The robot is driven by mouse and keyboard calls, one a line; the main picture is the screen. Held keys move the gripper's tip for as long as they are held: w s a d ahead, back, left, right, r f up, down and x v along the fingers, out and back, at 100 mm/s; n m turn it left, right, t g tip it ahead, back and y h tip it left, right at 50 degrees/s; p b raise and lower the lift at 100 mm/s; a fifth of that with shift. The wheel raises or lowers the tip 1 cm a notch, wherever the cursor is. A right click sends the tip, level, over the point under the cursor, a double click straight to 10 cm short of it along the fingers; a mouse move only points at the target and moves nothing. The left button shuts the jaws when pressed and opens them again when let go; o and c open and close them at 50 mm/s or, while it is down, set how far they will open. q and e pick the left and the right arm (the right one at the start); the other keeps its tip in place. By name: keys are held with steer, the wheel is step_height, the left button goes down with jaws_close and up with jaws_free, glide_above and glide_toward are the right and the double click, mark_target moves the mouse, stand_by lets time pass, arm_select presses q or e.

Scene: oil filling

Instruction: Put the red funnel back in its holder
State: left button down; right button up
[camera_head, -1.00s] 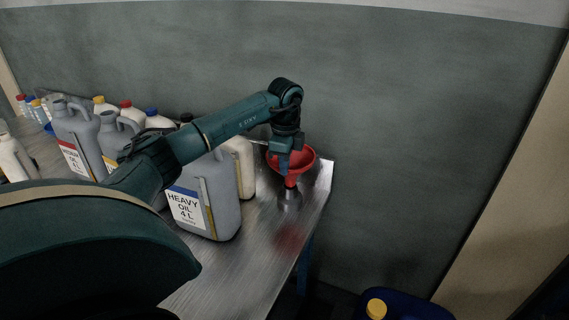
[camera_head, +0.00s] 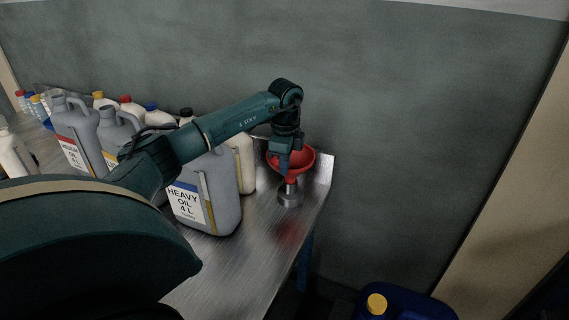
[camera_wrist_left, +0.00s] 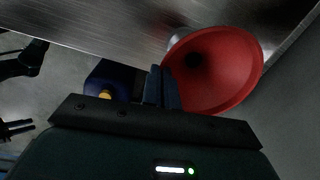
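The red funnel (camera_head: 306,164) is upright at the right end of the metal table, its wide mouth facing up. Its spout points down at the small round metal holder (camera_head: 290,200). The spout's lower end meets the holder in the picture, but I cannot tell whether it is seated inside. My left gripper (camera_head: 284,168) is at the near-left side of the funnel mouth, its fingers closed on the rim. In the left wrist view the fingers (camera_wrist_left: 161,88) are close together against the edge of the funnel (camera_wrist_left: 222,62).
The grey heavy oil jug (camera_head: 222,205) stands left of the holder, with a cream bottle (camera_head: 246,165) behind it. More jugs and bottles line the table's left. The table (camera_head: 245,265) is bare in front and ends just right of the holder. A blue container (camera_head: 405,302) is below.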

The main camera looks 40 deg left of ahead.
arm_select(q)
steer(key=shift+f, duration=0.6)
steer(key=shift+f+b, duration=0.2)
steer(key=shift+b, duration=0.15)
steer(key=c, duration=2.1)
jaws_free()
steer(key=shift+c, duration=0.2)
steer(key=o, duration=0.5)
steer(key=shift+o, duration=0.2)
step_height(320, 180, up, 13)
steer(key=b, duration=0.1)
steer(key=shift+s+d, duration=0.3)
steer(key=shift+d, duration=0.1)
